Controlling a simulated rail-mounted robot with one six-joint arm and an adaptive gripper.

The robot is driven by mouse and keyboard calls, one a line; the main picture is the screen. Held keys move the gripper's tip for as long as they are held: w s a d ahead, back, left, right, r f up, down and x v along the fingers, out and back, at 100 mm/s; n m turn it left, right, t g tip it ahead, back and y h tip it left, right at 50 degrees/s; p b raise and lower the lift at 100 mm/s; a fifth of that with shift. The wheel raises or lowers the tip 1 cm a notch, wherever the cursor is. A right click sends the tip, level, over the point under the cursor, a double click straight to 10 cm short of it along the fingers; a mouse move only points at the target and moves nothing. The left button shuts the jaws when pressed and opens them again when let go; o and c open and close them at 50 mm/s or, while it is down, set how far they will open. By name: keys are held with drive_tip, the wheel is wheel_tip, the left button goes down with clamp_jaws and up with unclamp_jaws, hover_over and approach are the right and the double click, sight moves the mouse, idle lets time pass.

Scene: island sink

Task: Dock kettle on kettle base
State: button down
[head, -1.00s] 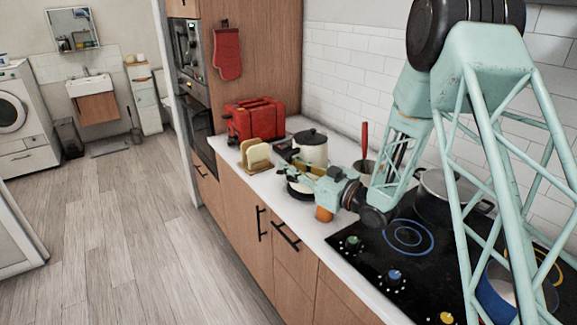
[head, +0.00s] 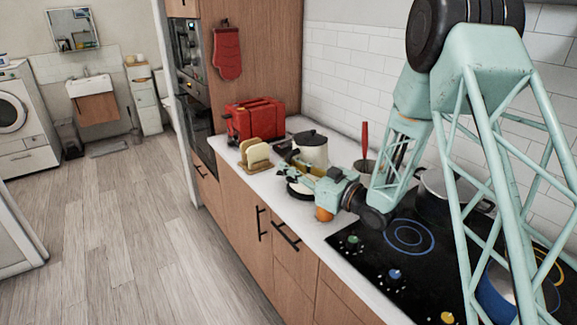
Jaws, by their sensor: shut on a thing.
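The kettle (head: 313,150) is cream-white with a black lid and stands upright on the counter, between the red toaster and the wall tiles. Its dark handle (head: 284,149) points left toward my gripper. My gripper (head: 295,163) reaches in from the right, in front of the kettle, and is shut on the kettle's handle; the exact contact is small and partly hidden. A round, dark-rimmed white thing (head: 299,189) lies on the counter under my gripper; I cannot tell whether it is the kettle base. The kettle's underside is hidden.
A red toaster (head: 253,120) and a rack with bread slices (head: 257,154) stand left of the kettle. A pot with a red-handled utensil (head: 364,140) is to the right. An orange item (head: 324,214) lies by the black hob (head: 405,250). Tiled wall behind.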

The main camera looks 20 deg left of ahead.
drive_tip(key=shift+f+b, duration=0.25)
drive_tip(key=shift+b, duration=0.05)
idle(0.4)
drive_tip(key=c, duration=2.9)
unclamp_jaws()
drive_tip(key=shift+f, duration=0.15)
drive_tip(key=shift+d, duration=0.15)
drive_tip(key=b+v, duration=0.3)
drive_tip(key=v, duration=0.7)
drive_tip(key=shift+s+d+b, duration=0.2)
drive_tip(key=shift+d+b, duration=0.1)
drive_tip(key=shift+d, duration=0.05)
drive_tip(key=shift+d, duration=0.1)
